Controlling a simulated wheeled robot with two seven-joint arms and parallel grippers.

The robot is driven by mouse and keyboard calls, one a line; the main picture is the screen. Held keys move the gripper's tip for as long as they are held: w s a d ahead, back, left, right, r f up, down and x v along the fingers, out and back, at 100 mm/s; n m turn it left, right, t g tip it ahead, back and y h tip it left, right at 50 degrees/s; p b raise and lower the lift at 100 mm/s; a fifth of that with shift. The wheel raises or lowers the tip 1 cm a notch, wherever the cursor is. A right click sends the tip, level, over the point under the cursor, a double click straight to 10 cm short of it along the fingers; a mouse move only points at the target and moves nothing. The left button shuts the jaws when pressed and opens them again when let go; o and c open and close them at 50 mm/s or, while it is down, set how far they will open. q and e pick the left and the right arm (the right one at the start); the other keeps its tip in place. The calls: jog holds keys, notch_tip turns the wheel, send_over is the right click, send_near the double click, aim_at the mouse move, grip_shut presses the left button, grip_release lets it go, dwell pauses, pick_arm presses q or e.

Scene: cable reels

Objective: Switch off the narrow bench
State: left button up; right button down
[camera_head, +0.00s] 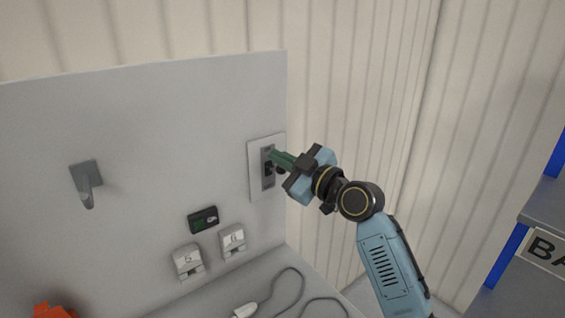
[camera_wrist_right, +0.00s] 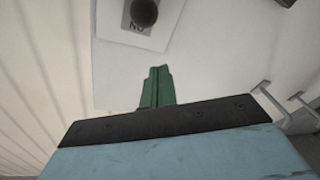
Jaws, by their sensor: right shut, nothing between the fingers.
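A light switch plate (camera_head: 255,184) with a dark recessed slot is mounted near the right edge of the grey upright panel. My right gripper (camera_head: 273,156) is at this plate, its green fingers shut with nothing between them. The fingertips overlap the upper part of the dark slot; I cannot tell whether they touch it. In the right wrist view the shut green fingers (camera_wrist_right: 157,86) point toward the plate (camera_wrist_right: 108,22), which carries a dark round knob (camera_wrist_right: 144,12) and a partly cut-off dark marking. The left gripper is not in view.
A cable with a white plug (camera_head: 246,310) lies on the bench below. A blue-framed shelf (camera_head: 545,215) stands at the right.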

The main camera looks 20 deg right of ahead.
jog(key=w+f, duration=0.1)
jog(key=w+d+f, duration=0.1)
jog(key=f, duration=0.1)
jog(key=shift+w+f, duration=0.1)
dwell(0.5)
